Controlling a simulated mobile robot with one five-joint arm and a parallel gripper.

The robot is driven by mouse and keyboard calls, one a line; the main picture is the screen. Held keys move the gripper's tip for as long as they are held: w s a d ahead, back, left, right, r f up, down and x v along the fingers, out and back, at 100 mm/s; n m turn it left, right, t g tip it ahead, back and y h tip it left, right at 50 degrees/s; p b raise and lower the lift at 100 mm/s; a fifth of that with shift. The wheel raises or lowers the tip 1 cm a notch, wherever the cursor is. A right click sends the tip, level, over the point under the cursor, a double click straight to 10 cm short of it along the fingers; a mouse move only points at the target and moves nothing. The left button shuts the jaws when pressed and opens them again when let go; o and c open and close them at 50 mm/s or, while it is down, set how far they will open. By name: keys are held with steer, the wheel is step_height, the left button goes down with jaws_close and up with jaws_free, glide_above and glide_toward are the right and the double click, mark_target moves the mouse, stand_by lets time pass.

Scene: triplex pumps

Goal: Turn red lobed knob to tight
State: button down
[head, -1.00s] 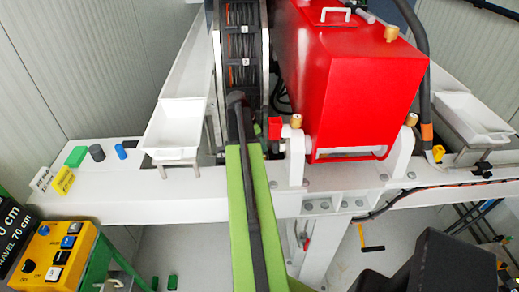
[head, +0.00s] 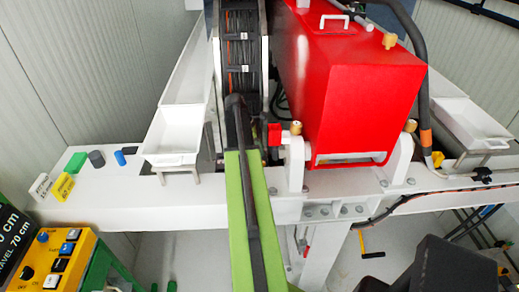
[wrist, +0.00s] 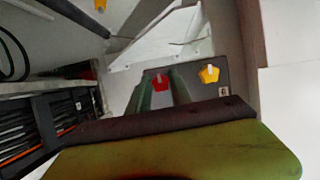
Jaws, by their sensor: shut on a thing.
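The red lobed knob (wrist: 160,83) shows near the middle of the wrist view, in front of a grey panel. My gripper (wrist: 163,92) reaches up to it, with a greenish finger on its left and a greyer one on its right. The gripper appears shut on the knob. The picture is too small and blurred to show the contact or how far the knob is turned. In the head view my green arm link hides the gripper, and I cannot make out this knob there.
A yellow lobed knob (wrist: 209,74) sits close to the right of the red one. In the head view a large red housing (head: 345,90) stands right of my arm. A white beam (head: 120,195) crosses below it. A yellow control box (head: 50,265) is at lower left.

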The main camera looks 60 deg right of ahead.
steer(key=shift+m, duration=0.3)
steer(key=shift+a, duration=0.1)
steer(key=c, duration=1.2)
jaws_free()
steer(key=shift+o, duration=0.2)
steer(key=shift+r, duration=0.25)
steer(key=p+v, duration=1.6)
steer(key=shift+w+r, duration=0.25)
steer(key=shift+r, duration=0.15)
